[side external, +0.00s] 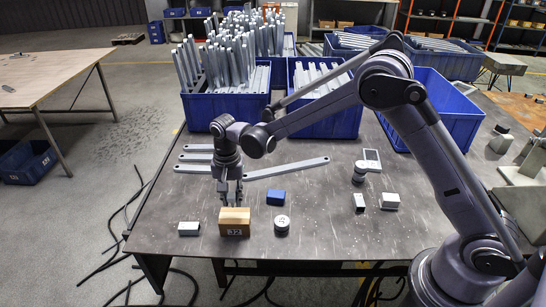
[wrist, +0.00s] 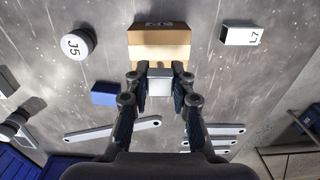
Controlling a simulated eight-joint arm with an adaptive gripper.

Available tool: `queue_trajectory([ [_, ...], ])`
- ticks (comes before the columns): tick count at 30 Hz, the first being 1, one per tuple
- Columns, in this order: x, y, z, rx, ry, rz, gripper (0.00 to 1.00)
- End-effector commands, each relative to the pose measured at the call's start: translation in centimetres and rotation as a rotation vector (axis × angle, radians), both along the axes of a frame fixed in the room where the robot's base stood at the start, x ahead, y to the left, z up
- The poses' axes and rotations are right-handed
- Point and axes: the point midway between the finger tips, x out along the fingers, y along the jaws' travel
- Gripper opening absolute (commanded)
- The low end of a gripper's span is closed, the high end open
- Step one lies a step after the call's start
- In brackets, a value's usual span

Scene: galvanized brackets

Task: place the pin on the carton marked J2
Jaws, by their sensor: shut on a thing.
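The carton marked J2 (side external: 234,225) is a brown box with a lighter tape band, standing near the front edge of the table. It also shows at the top of the wrist view (wrist: 159,38). My gripper (side external: 231,201) is pointing down at the carton's back top edge. In the wrist view my gripper (wrist: 160,80) is shut on a small pale grey piece, the pin (wrist: 160,83), whose end looks square. The pin overlaps the carton's edge in that view; I cannot tell whether they touch. In the side view the pin is not clear behind the fingers.
A round grey-topped part marked J5 (wrist: 76,43), a blue block (side external: 275,197) and a metal tube piece (side external: 188,229) stand near the carton. Long flat bars (side external: 288,169) lie behind my gripper. Blue crates (side external: 228,107) of brackets line the back.

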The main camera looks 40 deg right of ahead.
Motion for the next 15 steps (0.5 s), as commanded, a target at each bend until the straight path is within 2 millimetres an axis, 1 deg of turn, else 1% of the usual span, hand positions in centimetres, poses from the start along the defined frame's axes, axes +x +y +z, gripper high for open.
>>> queue_trajectory([
  [6, 0.0, 0.0, -2.8, 0.000, 0.000, 0.000, 0.00],
  [8, 0.0, 0.0, -3.4, 0.000, 0.000, 0.000, 0.00],
  [15, 0.0, 0.0, -3.6, 0.000, 0.000, 0.000, 0.00],
])
